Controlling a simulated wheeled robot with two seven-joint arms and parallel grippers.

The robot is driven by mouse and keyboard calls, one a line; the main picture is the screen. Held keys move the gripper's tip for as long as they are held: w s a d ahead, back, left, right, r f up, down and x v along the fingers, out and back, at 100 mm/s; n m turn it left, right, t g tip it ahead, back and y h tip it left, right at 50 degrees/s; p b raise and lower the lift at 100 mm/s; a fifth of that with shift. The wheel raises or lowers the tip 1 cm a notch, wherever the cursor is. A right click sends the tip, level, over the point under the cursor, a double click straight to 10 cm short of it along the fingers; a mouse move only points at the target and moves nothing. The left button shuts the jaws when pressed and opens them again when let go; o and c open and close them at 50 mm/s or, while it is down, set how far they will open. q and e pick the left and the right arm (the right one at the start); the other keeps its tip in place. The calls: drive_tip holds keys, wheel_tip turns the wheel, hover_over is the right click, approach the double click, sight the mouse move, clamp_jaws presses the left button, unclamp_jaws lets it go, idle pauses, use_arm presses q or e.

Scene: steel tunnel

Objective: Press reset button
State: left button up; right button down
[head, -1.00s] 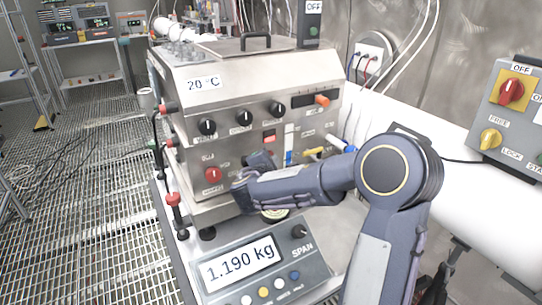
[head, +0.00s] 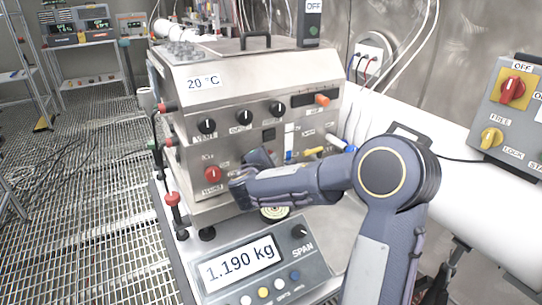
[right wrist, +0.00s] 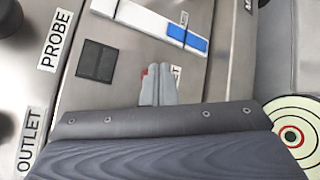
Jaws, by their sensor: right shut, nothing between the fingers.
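My right gripper (right wrist: 158,84) is shut and empty, its two light grey fingertips together against or just above the steel front panel. A small red part (right wrist: 145,73), possibly the reset button, shows beside the fingertips. The fingers hide most of it and part of a label next to it, so contact cannot be told. In the head view, my right gripper (head: 258,159) is at the lower front of the steel machine (head: 225,110), right of a red round knob (head: 213,174). Its fingertips cannot be made out there. My left gripper is out of view.
A dark square (right wrist: 97,60) and a blue-and-white strip (right wrist: 162,27) are near the fingers. Black knobs (head: 244,117) line the panel above. A scale (head: 250,268) reading 1.190 kg stands below. A grey switch box (head: 510,120) is at right.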

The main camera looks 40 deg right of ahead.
drive_tip(key=shift+s+b, duration=0.4)
drive_tip(key=s+b, duration=0.3)
drive_tip(key=s, duration=0.3)
drive_tip(key=shift+a, duration=0.4)
idle(0.7)
